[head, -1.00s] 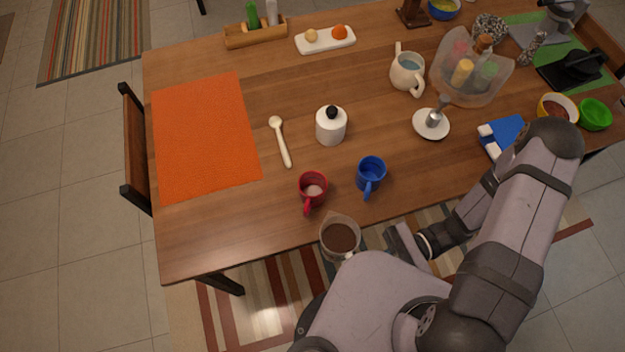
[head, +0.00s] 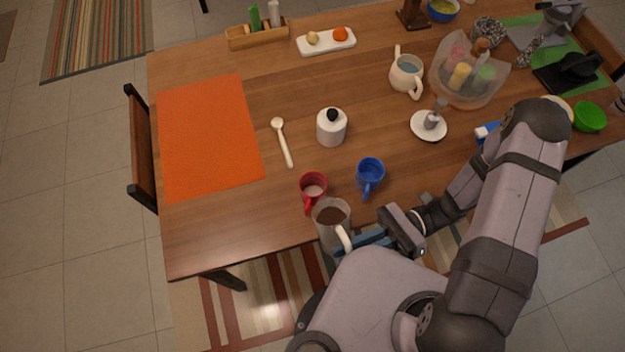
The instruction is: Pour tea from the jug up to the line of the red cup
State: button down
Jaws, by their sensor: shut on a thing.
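The jug (head: 328,235) is clear-walled with dark brown tea in it and a pale handle. It stands near upright at the table's front edge, close in front of the red cup; whether it is lifted I cannot tell. My gripper (head: 350,243) is shut on the jug's handle from the right. The red cup (head: 313,182) stands upright on the table just behind the jug, its handle towards me.
A blue cup (head: 369,173) stands right of the red cup. An orange mat (head: 208,135) covers the left. The front-left table is clear.

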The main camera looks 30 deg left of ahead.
aim_at(346, 238)
jog(key=shift+w+a+r+m+p, duration=0.4)
jog(key=shift+a+r+m, duration=0.1)
jog(key=shift+r+m, duration=0.1)
jog(key=shift+w+a+r+m+p, duration=0.4)
jog(key=shift+a+r+m, duration=0.1)
jog(key=shift+r+m, duration=0.1)
dwell(1.5)
jog(key=shift+w+a+r+m+p, duration=0.25)
jog(key=shift+r+m+p, duration=0.1)
jog(key=shift+r+m, duration=0.15)
jog(key=shift+w+a+r+m+p, duration=0.25)
jog(key=shift+r+m+p, duration=0.1)
jog(key=shift+r, duration=0.15)
jog(key=shift+w+a+r+m+p, duration=0.15)
jog(key=shift+a+r+m+p, duration=0.15)
jog(key=shift+r+m, duration=0.2)
dwell(2.9)
jog(key=s+d+f+n+b, duration=0.1)
jog(key=f, duration=0.1)
jog(key=s+d+f+n+b, duration=0.1)
jog(key=f+n, duration=0.1)
jog(key=d+f+n+b, duration=0.1)
jog(key=f+b, duration=0.1)
jog(key=shift+s+d+n, duration=0.25)
jog(key=shift+s, duration=0.15)
jog(key=shift+s+d+r+n, duration=0.2)
jog(key=shift+n, duration=0.3)
